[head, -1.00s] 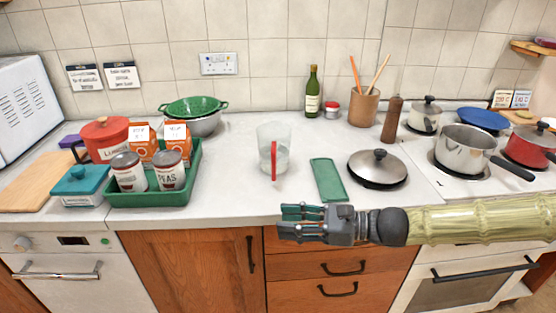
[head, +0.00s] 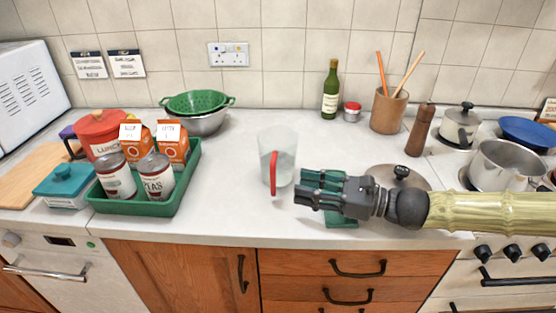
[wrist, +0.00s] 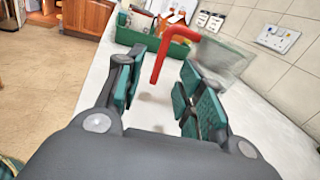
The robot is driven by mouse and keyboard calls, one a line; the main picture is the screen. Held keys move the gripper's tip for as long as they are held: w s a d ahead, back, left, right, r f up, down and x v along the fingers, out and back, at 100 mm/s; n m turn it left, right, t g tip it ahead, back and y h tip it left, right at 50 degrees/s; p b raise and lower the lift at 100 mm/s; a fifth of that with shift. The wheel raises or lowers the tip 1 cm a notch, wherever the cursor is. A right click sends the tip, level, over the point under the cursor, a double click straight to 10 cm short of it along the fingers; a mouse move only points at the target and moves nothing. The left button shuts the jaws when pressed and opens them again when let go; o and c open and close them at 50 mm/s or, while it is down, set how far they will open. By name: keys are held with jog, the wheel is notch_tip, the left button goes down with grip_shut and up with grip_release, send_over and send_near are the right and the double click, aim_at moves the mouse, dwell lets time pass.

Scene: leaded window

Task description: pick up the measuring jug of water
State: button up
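The measuring jug (head: 283,158) is clear with a red handle (head: 273,173) and stands upright on the white counter. Water in it is hard to make out in the head view. My gripper (head: 302,190) is just right of the jug and points left at it. In the wrist view my gripper (wrist: 158,92) is open, with green pads either side of a gap. The jug's red handle (wrist: 165,55) shows ahead between the fingers, towards their far end. The jug's clear body (wrist: 222,60) is beyond the right finger. The gripper does not appear to touch the handle.
A green tray (head: 180,196) with cans and cartons stands left of the jug. A bottle (head: 331,90) and a utensil pot (head: 388,112) stand at the back.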

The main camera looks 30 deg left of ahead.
jog(key=shift+x, duration=1.1)
jog(key=shift+p+x, duration=0.55)
jog(key=shift+x, duration=2.5)
jog(key=shift+w+f, duration=0.1)
jog(key=shift+w, duration=0.05)
grip_shut()
